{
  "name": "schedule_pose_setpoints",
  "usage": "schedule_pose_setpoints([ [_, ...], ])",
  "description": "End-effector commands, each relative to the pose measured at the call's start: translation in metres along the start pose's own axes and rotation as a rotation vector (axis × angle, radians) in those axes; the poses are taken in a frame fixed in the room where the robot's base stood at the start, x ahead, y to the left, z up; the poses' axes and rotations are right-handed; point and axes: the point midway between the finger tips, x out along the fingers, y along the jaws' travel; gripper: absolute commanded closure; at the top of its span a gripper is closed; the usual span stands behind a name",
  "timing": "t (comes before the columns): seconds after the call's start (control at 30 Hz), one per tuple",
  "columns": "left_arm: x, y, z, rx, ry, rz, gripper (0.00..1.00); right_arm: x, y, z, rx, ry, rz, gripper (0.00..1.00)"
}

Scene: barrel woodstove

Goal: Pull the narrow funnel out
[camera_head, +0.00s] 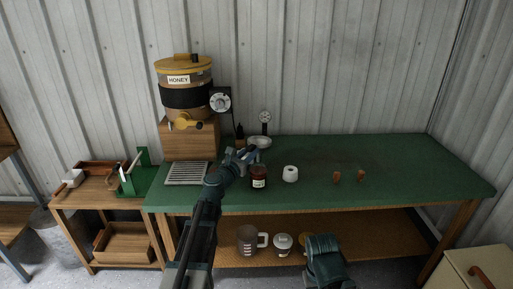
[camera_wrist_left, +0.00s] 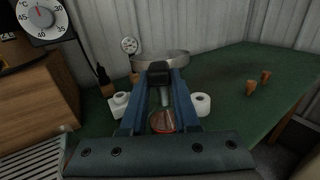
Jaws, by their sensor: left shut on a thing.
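My left gripper (camera_head: 250,154) is over the green workbench, shut on the narrow funnel (camera_head: 261,142) near its rim. In the left wrist view the funnel (camera_wrist_left: 174,57) is a grey metal bowl beyond my fingertips (camera_wrist_left: 158,74), with a pale spout showing below between the fingers. A dark red jar (camera_head: 259,178) with a pale label stands on the bench below; its round top (camera_wrist_left: 162,121) shows between the fingers. I cannot tell whether the spout tip is inside the jar. My right gripper (camera_head: 326,262) is low in front of the bench; its jaws cannot be made out.
A honey tank (camera_head: 186,92) on a wooden block stands at the left, with a dial (camera_head: 221,101) beside it. A small gauge (camera_head: 265,117) is behind the funnel. A white ring-shaped item (camera_head: 290,174) and two corks (camera_head: 337,177) are at right. The bench (camera_head: 420,170) is clear farther right.

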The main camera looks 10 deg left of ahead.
Motion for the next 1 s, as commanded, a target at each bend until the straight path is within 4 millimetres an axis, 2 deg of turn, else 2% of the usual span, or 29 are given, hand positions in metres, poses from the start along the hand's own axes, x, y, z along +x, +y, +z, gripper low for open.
schedule_pose_setpoints([
  [1.0, 0.0, 0.0, 0.015, -0.001, 0.0, 0.0, 1.0, -0.015, 0.002, 0.001, 0.0, 0.0, 0.0, 0.5],
])
